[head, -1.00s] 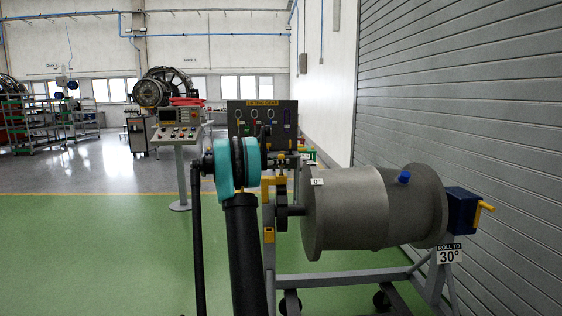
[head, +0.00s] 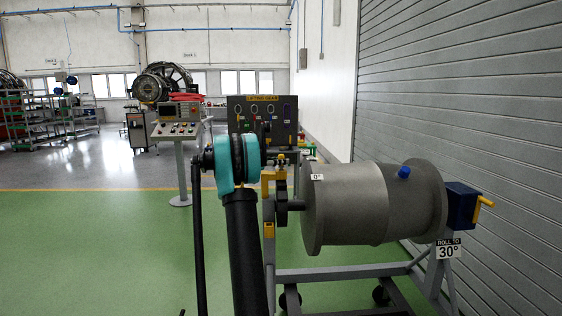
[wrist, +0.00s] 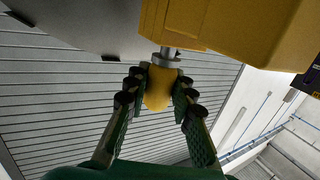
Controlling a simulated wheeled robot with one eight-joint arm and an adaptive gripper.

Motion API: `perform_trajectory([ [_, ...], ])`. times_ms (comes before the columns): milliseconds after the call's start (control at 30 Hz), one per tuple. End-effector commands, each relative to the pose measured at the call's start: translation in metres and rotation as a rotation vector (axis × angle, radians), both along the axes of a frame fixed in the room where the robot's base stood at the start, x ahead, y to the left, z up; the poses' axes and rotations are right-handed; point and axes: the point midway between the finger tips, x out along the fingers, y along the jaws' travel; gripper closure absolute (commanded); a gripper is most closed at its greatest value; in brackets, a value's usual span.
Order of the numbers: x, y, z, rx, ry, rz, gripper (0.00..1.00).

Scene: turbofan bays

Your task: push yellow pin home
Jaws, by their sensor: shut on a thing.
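The yellow pin (wrist: 158,90) shows in the wrist view as a rounded yellow knob on a short metal shaft and collar. The shaft meets the underside of a yellow block (wrist: 225,25). My gripper (wrist: 159,92), with green fingers and dark joints, is shut on the knob, one finger on each side. How deep the shaft sits is hidden by the block. In the head view a yellow bracket (head: 268,176) stands at the left end of the grey drum (head: 365,205); my arm partly blocks the area and my gripper cannot be made out there.
The drum lies on a grey wheeled stand (head: 345,273), with a blue box and yellow handle (head: 463,205) at its right end. A lifting gear board (head: 262,120) and console (head: 178,130) stand behind. Green floor at left is clear.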

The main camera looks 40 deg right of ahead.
Motion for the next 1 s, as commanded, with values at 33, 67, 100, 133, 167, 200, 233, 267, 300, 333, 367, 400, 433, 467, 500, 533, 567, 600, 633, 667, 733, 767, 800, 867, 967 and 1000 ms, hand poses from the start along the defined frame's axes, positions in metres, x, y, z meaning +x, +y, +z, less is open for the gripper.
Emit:
perform_trajectory([
  [33, 0.000, 0.000, -0.001, 0.000, 0.000, 0.000, 1.00],
  [67, 0.000, 0.000, -0.002, 0.000, 0.000, 0.000, 1.00],
  [100, 0.000, 0.000, -0.003, 0.000, 0.000, 0.000, 1.00],
  [133, 0.000, 0.000, -0.003, 0.000, 0.000, 0.000, 1.00],
  [167, 0.000, 0.000, -0.004, 0.000, 0.000, 0.000, 1.00],
  [200, 0.000, 0.000, -0.005, 0.000, 0.000, 0.000, 1.00],
  [233, 0.000, 0.000, -0.006, 0.000, 0.000, 0.000, 1.00],
  [267, 0.000, 0.000, -0.006, 0.000, 0.000, 0.000, 1.00],
  [300, 0.000, 0.000, -0.007, 0.000, 0.000, 0.000, 1.00],
  [333, 0.000, 0.000, -0.008, 0.000, 0.000, 0.000, 1.00],
  [367, 0.000, 0.000, -0.008, 0.000, 0.000, 0.000, 1.00],
  [400, 0.000, 0.000, -0.009, 0.000, 0.000, 0.000, 1.00],
  [433, 0.000, 0.000, -0.010, 0.000, 0.000, 0.000, 1.00],
  [467, 0.000, 0.000, -0.011, 0.000, 0.000, 0.000, 1.00],
  [500, 0.000, 0.000, -0.011, 0.000, 0.000, 0.000, 1.00],
  [533, 0.000, 0.000, -0.012, 0.000, 0.000, 0.000, 1.00],
  [567, 0.000, 0.000, -0.012, 0.000, 0.000, 0.000, 0.73],
  [600, 0.000, 0.000, -0.012, 0.000, 0.000, 0.000, 0.68],
  [633, 0.000, 0.000, -0.012, 0.000, 0.000, 0.000, 0.64],
  [667, 0.000, 0.000, -0.012, 0.000, 0.000, 0.000, 0.60],
  [733, 0.000, 0.000, -0.012, 0.000, 0.000, 0.000, 0.52],
  [767, 0.000, 0.000, -0.012, 0.000, 0.000, 0.000, 0.52],
  [800, 0.000, 0.000, -0.012, 0.000, 0.000, 0.000, 0.52],
  [867, 0.000, 0.000, -0.012, 0.000, 0.000, 0.000, 0.52],
  [967, 0.000, 0.000, -0.012, 0.000, 0.000, 0.000, 0.52],
  [1000, 0.000, 0.000, -0.012, 0.000, 0.000, 0.000, 0.52],
])
